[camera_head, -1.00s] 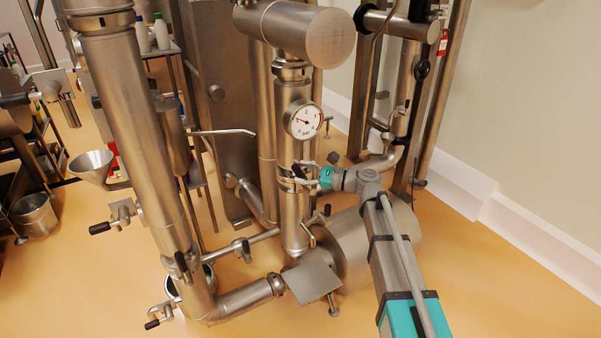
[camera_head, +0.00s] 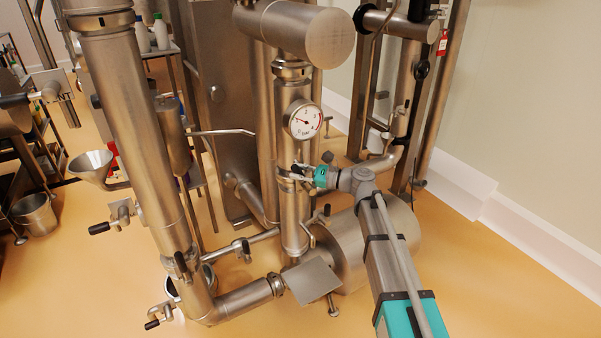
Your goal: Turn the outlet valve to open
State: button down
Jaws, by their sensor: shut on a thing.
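My gripper (camera_head: 298,171), with a teal band behind its fingers, reaches in from the right to the upright steel pipe below the round gauge. Its fingers are shut on a small valve handle at the pipe's collar. The fingers cover most of the handle, so its exact angle is hard to tell. The valve collar (camera_head: 284,174) shows as a band around the pipe just left of the fingers.
The pressure gauge (camera_head: 303,121) sits close above my gripper. A large steel cylinder (camera_head: 350,245) lies below my arm. Black-handled valves (camera_head: 112,217) stick out at the left. A funnel (camera_head: 92,167) stands further left. Open floor lies at the lower right.

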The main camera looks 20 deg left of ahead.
jog(key=shift+d, duration=0.35)
jog(key=shift+a, duration=0.25)
jog(key=shift+w+d+r+m+y+b, duration=0.1)
jog(key=shift+w+d+m+y+b, duration=0.05)
jog(key=shift+w+m+y+b, duration=0.25)
jog(key=w+d+m+y+b, duration=0.1)
jog(key=w+d+m+t+y+b, duration=0.1)
jog(key=m+b, duration=0.1)
jog(key=w+d+m+y+b, duration=0.1)
jog(key=m+b, duration=0.1)
jog(key=shift+w+r+t, duration=0.35)
jog(key=shift+r+t, duration=0.05)
jog(key=shift+w+d+r+m+y, duration=0.15)
jog(key=shift+w+d+m+y, duration=0.05)
jog(key=shift+m+y, duration=0.2)
jog(key=shift+w+d+t, duration=0.1)
jog(key=shift+t, duration=0.3)
jog(key=shift+c, duration=2.4)
grip_release()
jog(key=shift+w+d, duration=0.1)
jog(key=shift+o, duration=0.2)
jog(key=shift+s, duration=0.25)
